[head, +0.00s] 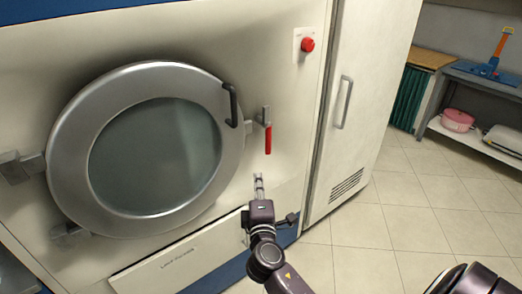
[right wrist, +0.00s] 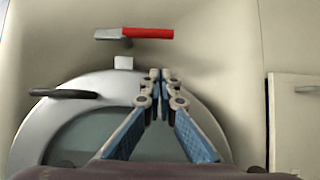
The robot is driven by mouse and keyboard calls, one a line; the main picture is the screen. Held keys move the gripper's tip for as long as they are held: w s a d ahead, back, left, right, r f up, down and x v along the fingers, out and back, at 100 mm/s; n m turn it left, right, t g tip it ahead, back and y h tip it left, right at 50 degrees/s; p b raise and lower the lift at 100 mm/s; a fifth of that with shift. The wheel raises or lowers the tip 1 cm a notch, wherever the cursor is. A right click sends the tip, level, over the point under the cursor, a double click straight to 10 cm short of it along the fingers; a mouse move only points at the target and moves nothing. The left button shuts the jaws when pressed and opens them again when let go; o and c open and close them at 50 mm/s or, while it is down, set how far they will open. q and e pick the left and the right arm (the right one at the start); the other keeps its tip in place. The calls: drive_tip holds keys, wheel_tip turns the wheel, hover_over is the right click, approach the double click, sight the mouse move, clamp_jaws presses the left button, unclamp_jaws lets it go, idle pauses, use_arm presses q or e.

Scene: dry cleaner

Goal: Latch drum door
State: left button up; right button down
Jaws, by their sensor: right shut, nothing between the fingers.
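The round drum door (head: 65,130) with a steel rim and dark glass lies over the machine's opening in the head view. I cannot tell if it sits fully flush. A black handle (head: 232,105) is on its upper right rim. The latch lever (head: 268,138), with a red grip, hangs downward just right of the rim. In the right wrist view the red grip (right wrist: 147,33) lies sideways above the door rim (right wrist: 50,118). My right gripper (head: 258,180) is shut and empty, below the lever and apart from it; its fingertips (right wrist: 160,74) meet. My left gripper is out of view.
A red button (head: 308,44) is on the machine's upper right. A tall white cabinet (head: 375,60) with a bar handle stands to the right. A shelf (head: 480,142) with a pink container (head: 457,120) is farther right. The tiled floor (head: 400,225) before them is clear.

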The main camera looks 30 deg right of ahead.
drive_tip(key=shift+r, duration=0.4)
drive_tip(key=s+d+p+x, duration=0.1)
drive_tip(key=d+p+x, duration=0.1)
drive_tip(key=x, duration=1.1)
drive_tip(key=shift+s+d+p, duration=0.2)
drive_tip(key=shift+s+p, duration=0.05)
drive_tip(key=shift+p, duration=0.2)
